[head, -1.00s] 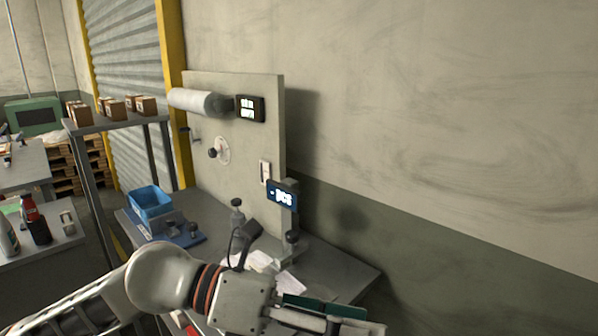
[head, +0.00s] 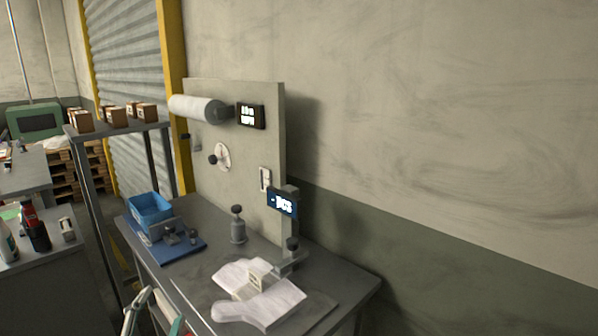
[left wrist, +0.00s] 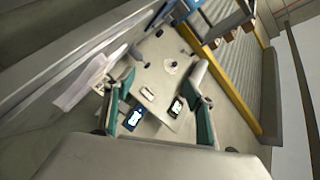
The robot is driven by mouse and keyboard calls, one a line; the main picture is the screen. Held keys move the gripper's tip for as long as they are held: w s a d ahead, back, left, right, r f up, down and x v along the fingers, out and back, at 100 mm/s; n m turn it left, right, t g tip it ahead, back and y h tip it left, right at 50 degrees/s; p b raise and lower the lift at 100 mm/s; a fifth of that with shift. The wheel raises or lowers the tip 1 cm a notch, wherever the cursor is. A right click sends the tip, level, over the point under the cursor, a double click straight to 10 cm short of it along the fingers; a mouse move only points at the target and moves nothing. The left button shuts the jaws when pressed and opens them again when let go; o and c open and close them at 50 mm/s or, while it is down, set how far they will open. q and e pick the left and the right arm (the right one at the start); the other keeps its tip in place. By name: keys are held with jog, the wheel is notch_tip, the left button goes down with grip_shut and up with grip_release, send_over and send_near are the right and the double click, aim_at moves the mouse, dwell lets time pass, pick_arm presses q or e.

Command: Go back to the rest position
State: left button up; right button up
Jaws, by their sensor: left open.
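My left gripper (head: 160,312) shows at the bottom edge of the head view, left of the table's front part. Its green-padded fingers are apart and empty. In the left wrist view the open fingers (left wrist: 157,112) frame the tilted bench and panel, with nothing between them. My right gripper is not in view.
A grey bench (head: 190,280) carries white film or glove-like sheets (head: 283,300) with a small pale block (head: 259,273) on them. An upright panel (head: 245,160) backs the bench.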

pick_arm(q)
jog(key=s+a+f+n+g+y, duration=0.1)
jog(key=s+a+f+g, duration=0.4)
jog(key=s+f, duration=0.45)
jog(key=s+a+f+n+g+y, duration=0.1)
jog(key=s+a+f+g, duration=0.4)
jog(key=s+f, duration=0.45)
jog(key=w+d+f+n+t+h, duration=0.3)
jog(key=d+f+h, duration=0.4)
jog(key=d+f, duration=0.7)
jog(key=d+t, duration=0.1)
jog(key=d, duration=0.1)
jog(key=shift+d+f, duration=0.3)
jog(key=shift+f, duration=0.05)
